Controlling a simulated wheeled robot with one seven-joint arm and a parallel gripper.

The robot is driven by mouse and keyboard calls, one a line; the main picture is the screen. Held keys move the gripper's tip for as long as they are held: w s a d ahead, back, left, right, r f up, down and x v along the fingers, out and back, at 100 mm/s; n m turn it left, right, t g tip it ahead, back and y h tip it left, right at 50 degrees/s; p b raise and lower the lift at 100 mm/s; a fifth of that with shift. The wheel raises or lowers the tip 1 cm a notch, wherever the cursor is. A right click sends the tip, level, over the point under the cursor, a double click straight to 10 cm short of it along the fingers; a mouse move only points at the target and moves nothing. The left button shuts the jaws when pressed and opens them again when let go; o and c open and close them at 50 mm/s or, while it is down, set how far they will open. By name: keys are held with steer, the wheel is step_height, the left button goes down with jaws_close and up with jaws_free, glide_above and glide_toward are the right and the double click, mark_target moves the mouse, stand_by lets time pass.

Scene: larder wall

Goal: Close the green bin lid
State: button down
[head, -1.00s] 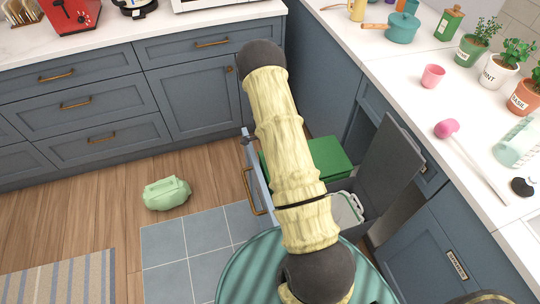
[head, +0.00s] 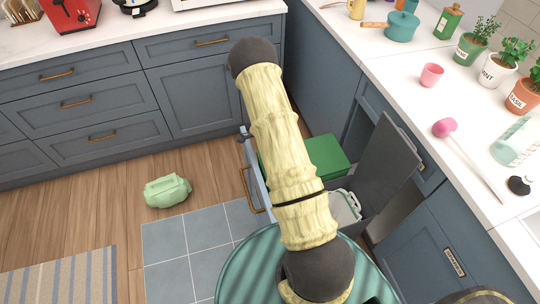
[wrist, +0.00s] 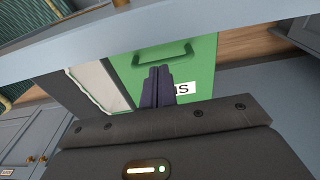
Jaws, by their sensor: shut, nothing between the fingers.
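The green bin lid (head: 327,157) looks flat and down over its bin inside the pulled-out drawer in the head view, partly hidden behind my arm. In the wrist view the green lid (wrist: 200,52) shows a dark green handle and a white label, partly covered by my fingers. My gripper (wrist: 158,70) is shut and empty, its dark fingertips over the green lid near the handle. I cannot tell whether they touch it. In the head view my gripper is hidden by the arm.
Beside it, a bin with a pale liner (head: 345,207) stands open, its grey lid (head: 385,165) raised against the right counter. The drawer front (head: 256,170) stands left of the bins. A light-green bag (head: 167,191) lies on the floor; floor around it is clear.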

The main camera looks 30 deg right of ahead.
step_height(320, 180, up, 11)
steer(key=a, duration=0.2)
steer(key=shift+w, duration=0.3)
steer(key=s+a+r+n+t+p, duration=0.1)
steer(key=s+a+r+n+p, duration=0.2)
steer(key=s+r+n, duration=0.3)
steer(key=s+a+r+n+t+p, duration=0.1)
steer(key=s+a+r+n+p, duration=0.2)
steer(key=r+n, duration=0.4)
steer(key=s+a+r+n+t+y+p, duration=0.1)
steer(key=s+a+r+n+p, duration=0.2)
steer(key=r, duration=1.2)
steer(key=s+a+n, duration=0.2)
steer(key=s+n, duration=0.2)
steer(key=s, duration=0.1)
steer(key=shift+s+a+r, duration=0.2)
steer(key=shift+s+a, duration=0.1)
steer(key=shift+w+d, duration=0.1)
